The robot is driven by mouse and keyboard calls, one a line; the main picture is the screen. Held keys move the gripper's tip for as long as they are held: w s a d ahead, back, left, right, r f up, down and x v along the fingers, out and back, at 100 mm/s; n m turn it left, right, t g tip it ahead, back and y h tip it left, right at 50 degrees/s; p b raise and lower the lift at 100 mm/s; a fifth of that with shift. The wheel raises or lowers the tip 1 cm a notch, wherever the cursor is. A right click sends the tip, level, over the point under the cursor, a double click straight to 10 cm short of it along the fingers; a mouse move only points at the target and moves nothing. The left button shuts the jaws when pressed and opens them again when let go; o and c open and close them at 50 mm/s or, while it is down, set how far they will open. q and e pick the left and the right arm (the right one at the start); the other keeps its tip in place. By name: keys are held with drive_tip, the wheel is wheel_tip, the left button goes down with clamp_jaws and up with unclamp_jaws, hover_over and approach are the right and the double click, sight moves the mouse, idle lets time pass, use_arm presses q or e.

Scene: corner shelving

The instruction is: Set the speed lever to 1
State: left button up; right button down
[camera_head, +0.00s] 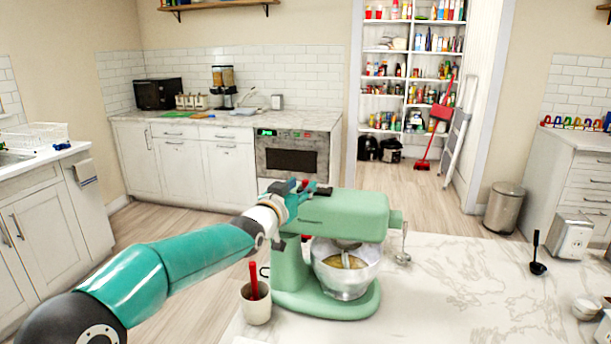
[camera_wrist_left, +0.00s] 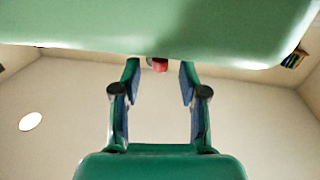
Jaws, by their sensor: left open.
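A green stand mixer (camera_head: 345,212) stands on the marble counter, with a glass bowl (camera_head: 345,272) of yellowish batter under its head. My left gripper (camera_head: 298,190) is at the left side of the mixer head and hides part of it. In the left wrist view the green mixer head (camera_wrist_left: 160,28) fills the top. The two fingers of my left gripper (camera_wrist_left: 159,80) are apart there. A small red-tipped knob (camera_wrist_left: 160,65), apparently the speed lever, shows between the fingertips below the head's edge. The lever's setting cannot be read. My right gripper is not in view.
A cream cup (camera_head: 257,306) with a red-handled utensil stands left of the mixer base. A whisk (camera_head: 403,245) stands right of the bowl, and a black ladle (camera_head: 538,258) is further right. The marble counter (camera_head: 450,300) between is clear.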

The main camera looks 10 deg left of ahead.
sight(304, 184)
use_arm(q)
drive_tip(key=shift+w+d+p, duration=0.15)
drive_tip(key=shift+w+p, duration=0.15)
drive_tip(key=shift+w, duration=0.5)
drive_tip(key=shift+w+d+p, duration=0.15)
drive_tip(key=shift+w+p, duration=0.1)
drive_tip(key=shift+w, duration=0.5)
clamp_jaws()
